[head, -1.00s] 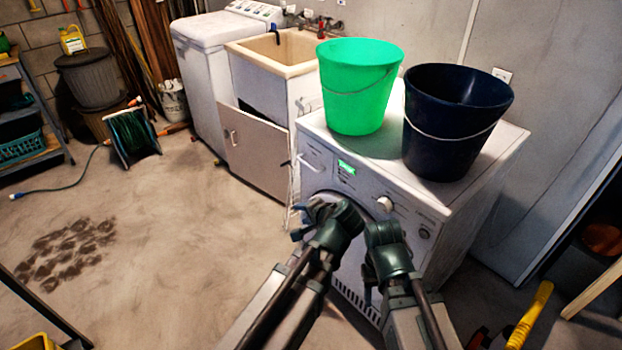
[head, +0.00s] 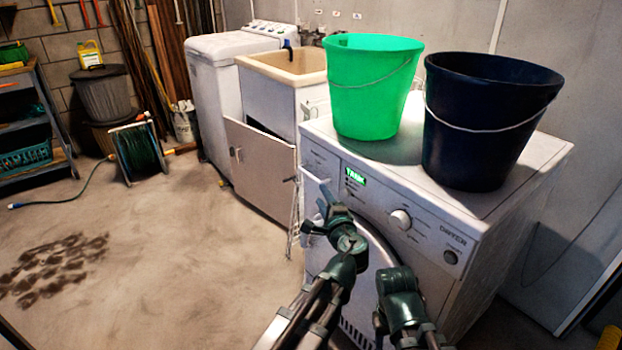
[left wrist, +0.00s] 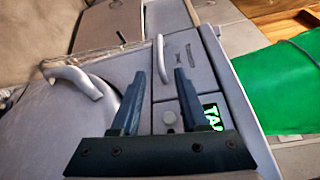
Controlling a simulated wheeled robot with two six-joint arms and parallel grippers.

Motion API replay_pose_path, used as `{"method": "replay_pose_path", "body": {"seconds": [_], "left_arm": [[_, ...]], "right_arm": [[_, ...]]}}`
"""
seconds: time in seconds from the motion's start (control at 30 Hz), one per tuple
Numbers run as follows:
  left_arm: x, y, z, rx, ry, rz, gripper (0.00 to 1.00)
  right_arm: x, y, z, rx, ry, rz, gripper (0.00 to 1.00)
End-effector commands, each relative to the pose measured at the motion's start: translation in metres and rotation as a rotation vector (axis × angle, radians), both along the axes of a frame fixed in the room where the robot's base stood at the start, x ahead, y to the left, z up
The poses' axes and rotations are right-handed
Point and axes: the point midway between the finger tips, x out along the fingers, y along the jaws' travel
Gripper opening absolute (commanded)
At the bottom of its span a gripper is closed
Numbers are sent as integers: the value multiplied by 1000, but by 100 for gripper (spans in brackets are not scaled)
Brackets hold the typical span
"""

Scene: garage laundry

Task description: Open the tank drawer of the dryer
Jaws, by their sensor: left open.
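The white dryer (head: 470,232) stands at the right with a lit green display on its front panel. The tank drawer (head: 318,158) is the panel at the front's upper left and looks shut. Its white bar handle (left wrist: 161,58) shows in the left wrist view, ahead of and between my left fingers. My left gripper (head: 316,212) is open and empty, close in front of the dryer below the drawer; it also shows in the left wrist view (left wrist: 160,75). My right arm (head: 402,295) is low before the dryer door; its fingers are not clear.
A green bucket (head: 372,95) and a dark blue bucket (head: 475,150) stand on the dryer. Left of it is a sink cabinet (head: 262,165) with its door ajar near my left gripper. A hose reel (head: 136,152) stands farther back. The floor at the left is mostly clear.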

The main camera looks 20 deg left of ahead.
Motion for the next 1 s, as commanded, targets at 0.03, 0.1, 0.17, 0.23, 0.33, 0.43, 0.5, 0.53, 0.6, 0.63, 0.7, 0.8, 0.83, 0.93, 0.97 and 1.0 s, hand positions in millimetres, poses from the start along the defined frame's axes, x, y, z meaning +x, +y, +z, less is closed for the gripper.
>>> {"method": "replay_pose_path", "body": {"seconds": [0.03, 0.1, 0.17, 0.23, 0.33, 0.43, 0.5, 0.53, 0.6, 0.63, 0.7, 0.8, 0.83, 0.93, 0.97, 1.0], "left_arm": [[7, 3, -1, 0, 1, 2, 45], [17, 9, -2, -1, 0, 3, 45], [28, 15, -3, -1, 0, 4, 45], [41, 22, -5, 0, 0, 4, 45], [59, 33, -6, 0, 0, 4, 45], [76, 43, -8, -1, 0, 3, 45], [86, 48, -9, -1, 1, 3, 45], [90, 51, -9, -1, 1, 3, 45], [98, 56, -10, -2, 0, 2, 45], [101, 58, -10, -2, 0, 2, 45], [107, 61, -11, -2, 0, 2, 45], [112, 64, -11, -3, 1, 2, 45], [113, 65, -11, -3, 1, 2, 45], [115, 67, -11, -3, 1, 2, 45], [115, 67, -11, -2, 0, 1, 45], [115, 67, -11, -2, 0, 1, 45]], "right_arm": [[0, 0, -1, 0, 0, 0, 50], [0, 0, -2, 0, 0, 0, 50], [0, 0, -3, 0, 0, 0, 50], [0, 0, -4, 0, 0, 1, 50], [0, 0, -6, 1, 0, 1, 50], [0, 0, -8, 1, 0, 1, 50], [0, 0, -9, 1, 0, 2, 50], [0, 0, -9, 1, 0, 2, 50], [0, 0, -10, 1, 0, 2, 50], [0, 0, -10, 1, 0, 2, 50], [0, 0, -10, 1, 0, 2, 50], [0, 0, -11, 1, 0, 2, 50], [0, 0, -11, 1, 0, 2, 50], [0, 0, -11, 1, 0, 2, 50], [0, 0, -11, 1, 0, 2, 50], [0, 0, -11, 1, 0, 2, 50]]}}
